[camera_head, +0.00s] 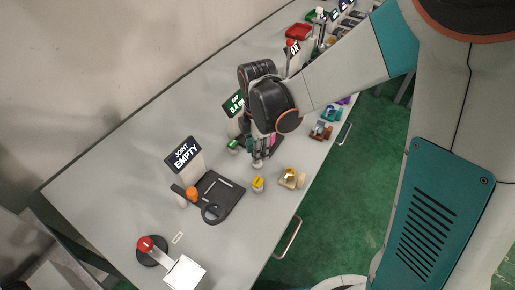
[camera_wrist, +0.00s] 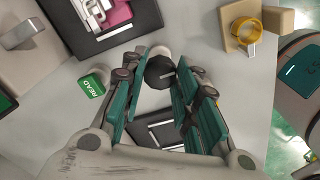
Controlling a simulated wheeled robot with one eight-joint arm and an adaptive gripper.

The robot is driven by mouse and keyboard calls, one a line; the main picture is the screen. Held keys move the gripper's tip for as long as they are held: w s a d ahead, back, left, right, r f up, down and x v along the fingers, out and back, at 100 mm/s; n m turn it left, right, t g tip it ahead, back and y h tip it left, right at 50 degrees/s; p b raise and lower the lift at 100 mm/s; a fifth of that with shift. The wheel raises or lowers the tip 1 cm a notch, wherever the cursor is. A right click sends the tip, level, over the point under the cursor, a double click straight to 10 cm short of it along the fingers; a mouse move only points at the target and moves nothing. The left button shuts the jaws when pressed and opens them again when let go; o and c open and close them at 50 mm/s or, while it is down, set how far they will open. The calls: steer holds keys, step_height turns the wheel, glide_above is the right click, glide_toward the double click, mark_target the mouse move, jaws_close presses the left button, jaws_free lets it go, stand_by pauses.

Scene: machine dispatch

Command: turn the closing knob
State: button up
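A dark faceted knob (camera_wrist: 160,72) with a light line on its face shows in the wrist view, on a pale round part. It lies between the tips of my gripper (camera_wrist: 159,66). The two teal and grey fingers stand apart on either side of it, with narrow gaps; whether either finger touches the knob I cannot tell. In the head view my gripper (camera_head: 262,155) points down at the bench beside a green-signed station, and hides the knob. An orange knob (camera_head: 192,193) stands on the nearer station with the sign "JOINT EMPTY" (camera_head: 184,154).
A green block marked "READ" (camera_wrist: 93,83) is left of my gripper. A dark fixture with a pink part (camera_wrist: 116,14) is above it. A yellow ring on a tan block (camera_wrist: 243,34) is at upper right.

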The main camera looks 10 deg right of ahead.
steer(key=shift+c, duration=1)
steer(key=m, duration=0.3)
steer(key=shift+m, duration=0.3)
steer(key=m, duration=0.3)
steer(key=shift+m+b, duration=0.3)
steer(key=shift+b, duration=0.05)
steer(key=m, duration=0.3)
steer(key=shift+m, duration=0.3)
steer(key=m, duration=0.3)
steer(key=shift+m, duration=0.3)
steer(key=m, duration=0.6)
steer(key=shift+b, duration=0.3)
steer(key=m, duration=0.6)
